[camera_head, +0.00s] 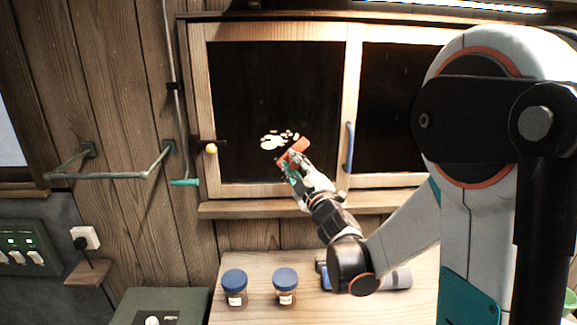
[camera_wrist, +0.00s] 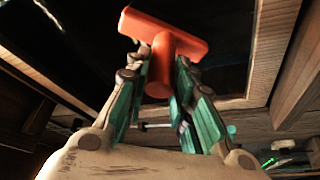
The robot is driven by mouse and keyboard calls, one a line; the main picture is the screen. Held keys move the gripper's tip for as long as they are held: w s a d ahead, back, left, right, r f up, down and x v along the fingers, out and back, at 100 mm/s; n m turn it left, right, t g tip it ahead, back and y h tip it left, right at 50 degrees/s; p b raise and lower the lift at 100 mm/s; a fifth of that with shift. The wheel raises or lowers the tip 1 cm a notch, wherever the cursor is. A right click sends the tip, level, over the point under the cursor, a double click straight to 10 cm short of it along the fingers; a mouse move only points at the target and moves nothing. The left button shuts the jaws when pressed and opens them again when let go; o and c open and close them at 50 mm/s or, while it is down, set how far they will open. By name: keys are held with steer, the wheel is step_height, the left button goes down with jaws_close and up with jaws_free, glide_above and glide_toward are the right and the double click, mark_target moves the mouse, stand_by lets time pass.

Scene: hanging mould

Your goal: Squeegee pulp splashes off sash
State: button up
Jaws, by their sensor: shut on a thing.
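The sash is a wooden-framed dark pane (camera_head: 240,80) in the wall. Pale pulp splashes (camera_head: 280,140) lie on its lower middle part. My gripper (camera_head: 292,170) is shut on an orange squeegee (camera_head: 294,150), just right of and below the splashes. In the wrist view my gripper (camera_wrist: 160,92) has its green fingers on both sides of the handle of the squeegee (camera_wrist: 165,45), with the crosspiece beyond the fingertips. I cannot tell whether the squeegee touches the glass.
A blue handle (camera_head: 349,147) stands on the sash's right stile and a yellow knob (camera_head: 211,149) at its left. A sill (camera_head: 240,209) runs below. Two blue-lidded jars (camera_head: 235,287) (camera_head: 286,285) and a grey cylinder (camera_head: 398,279) are on the bench (camera_head: 258,264). A pipe rail (camera_head: 120,175) juts out at left.

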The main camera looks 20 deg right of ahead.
steer(key=shift+w+a+r, duration=1.3)
steer(key=shift+w+a, duration=0.1)
steer(key=shift+a, duration=2.9)
steer(key=s+d+b, duration=0.1)
steer(key=s+d, duration=0.2)
steer(key=d, duration=0.8)
steer(key=shift+s, duration=0.3)
steer(key=s+a, duration=0.2)
steer(key=s, duration=0.3)
steer(key=shift+s, duration=0.35)
steer(key=shift+s, duration=0.1)
